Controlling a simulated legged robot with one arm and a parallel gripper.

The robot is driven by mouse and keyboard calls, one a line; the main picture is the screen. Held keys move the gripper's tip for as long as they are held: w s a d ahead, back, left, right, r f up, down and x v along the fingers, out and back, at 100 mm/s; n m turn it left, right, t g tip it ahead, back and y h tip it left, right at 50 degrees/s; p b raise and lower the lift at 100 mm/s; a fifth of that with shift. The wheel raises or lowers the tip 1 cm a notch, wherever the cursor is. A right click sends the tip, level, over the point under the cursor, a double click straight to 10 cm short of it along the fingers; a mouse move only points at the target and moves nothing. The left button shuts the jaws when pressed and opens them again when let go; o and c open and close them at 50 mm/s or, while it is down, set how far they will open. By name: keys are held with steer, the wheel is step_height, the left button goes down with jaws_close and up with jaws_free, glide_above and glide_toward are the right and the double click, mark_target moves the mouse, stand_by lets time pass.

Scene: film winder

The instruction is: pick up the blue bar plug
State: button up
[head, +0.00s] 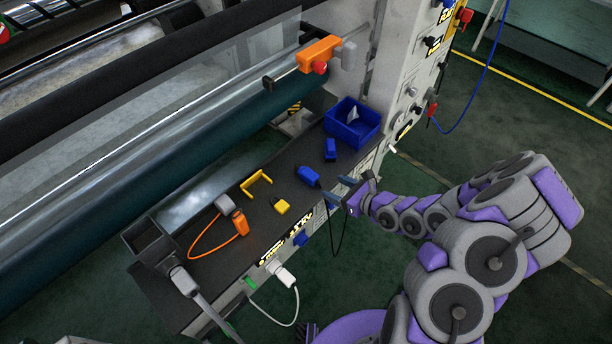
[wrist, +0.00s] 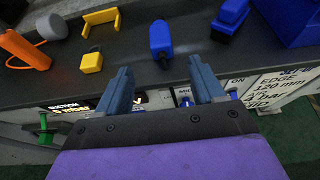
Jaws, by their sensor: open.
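Two blue pieces lie on the dark shelf. The nearer blue plug (head: 309,176) has a rounded body with a dark end; in the wrist view it (wrist: 161,42) lies ahead of the gap between the fingers. The other blue block (head: 330,149) lies closer to the blue bin and shows at the upper right of the wrist view (wrist: 231,16). I cannot tell for sure which is the bar plug. My gripper (head: 338,191) is open and empty at the shelf's front edge, its fingers (wrist: 160,66) apart and short of the nearer blue plug.
The blue bin (head: 368,131) stands at the shelf's right end. A yellow bracket (head: 257,184), a yellow block (head: 281,206) and an orange piece with a cord (head: 240,222) lie leftward. The large dark roller (head: 170,150) runs behind the shelf (head: 268,241).

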mark_target(317, 180)
steer(key=x, duration=0.4)
steer(key=shift+w+d+f+b, duration=0.15)
steer(key=shift+w+d+b, duration=0.05)
steer(key=shift+b, duration=0.15)
steer(key=b+x, duration=0.1)
steer(key=x, duration=0.4)
steer(key=shift+s+a+f, duration=0.15)
steer(key=shift+w+a, duration=0.2)
steer(key=shift+a, duration=0.1)
steer(key=shift+d, duration=0.1)
steer(key=shift+d, duration=0.1)
steer(key=shift+c, duration=1.4)
steer(key=c, duration=0.9)
